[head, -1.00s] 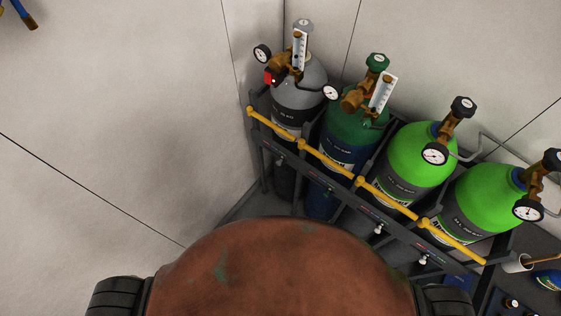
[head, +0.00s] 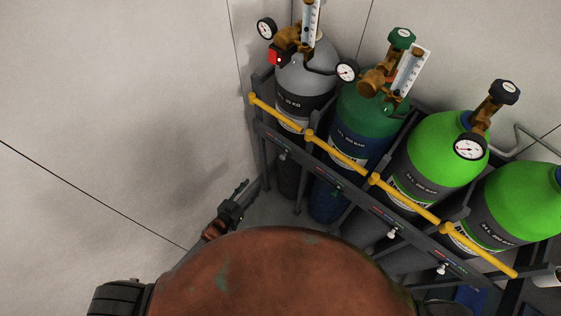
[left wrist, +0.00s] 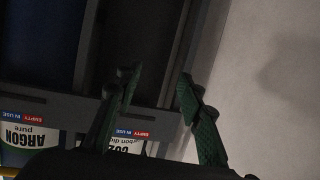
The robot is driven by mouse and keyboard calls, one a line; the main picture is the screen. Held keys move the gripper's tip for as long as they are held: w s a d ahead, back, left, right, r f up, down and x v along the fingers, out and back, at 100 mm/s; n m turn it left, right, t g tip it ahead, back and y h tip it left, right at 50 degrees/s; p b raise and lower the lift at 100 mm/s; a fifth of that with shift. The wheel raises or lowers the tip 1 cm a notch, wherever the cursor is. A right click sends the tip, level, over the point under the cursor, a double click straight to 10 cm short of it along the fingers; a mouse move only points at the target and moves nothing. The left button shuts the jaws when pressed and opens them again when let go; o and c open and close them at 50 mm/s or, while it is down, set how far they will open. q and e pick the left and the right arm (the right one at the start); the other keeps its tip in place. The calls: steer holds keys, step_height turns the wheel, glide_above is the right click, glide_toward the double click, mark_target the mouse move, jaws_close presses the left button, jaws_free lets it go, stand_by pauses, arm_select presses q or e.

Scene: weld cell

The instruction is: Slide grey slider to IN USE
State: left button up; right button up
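The grey gas cylinder (head: 303,80) stands at the left end of the rack. The rack's dark front rail (head: 330,182) carries a small pale slider knob (head: 283,156) below this cylinder. In the left wrist view the rail (left wrist: 60,108) appears upside down, with blue IN USE and red EMPTY labels (left wrist: 132,133); the knob cannot be made out there. My left gripper (head: 240,192) is low by the wall, left of the rail's end. In the left wrist view its green fingers (left wrist: 158,82) are apart with nothing between them. My right gripper is not in view.
A dark green and blue cylinder (head: 362,125) and two bright green ones (head: 433,150) fill the rack to the right. Yellow bars (head: 340,158) cross in front. A pale wall (head: 110,90) closes off the left side close to my left gripper.

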mark_target(281, 158)
arm_select(q)
steer(key=w+d+r+m+t+h+b, duration=0.15)
steer(key=d+r+h, duration=0.25)
steer(key=d+r, duration=0.6)
steer(key=shift+m, duration=0.25)
steer(key=w, duration=0.2)
steer(key=w+d+r+b, duration=0.1)
steer(key=w+r, duration=0.1)
steer(key=w, duration=0.1)
steer(key=shift+w+d, duration=0.2)
steer(key=shift+w, duration=0.1)
steer(key=shift+w+d, duration=0.4)
steer(key=shift+w, duration=0.15)
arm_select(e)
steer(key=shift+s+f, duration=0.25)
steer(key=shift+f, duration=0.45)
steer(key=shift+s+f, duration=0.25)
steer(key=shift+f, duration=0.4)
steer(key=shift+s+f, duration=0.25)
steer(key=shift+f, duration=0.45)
arm_select(q)
steer(key=shift+c, duration=0.4)
jaws_close()
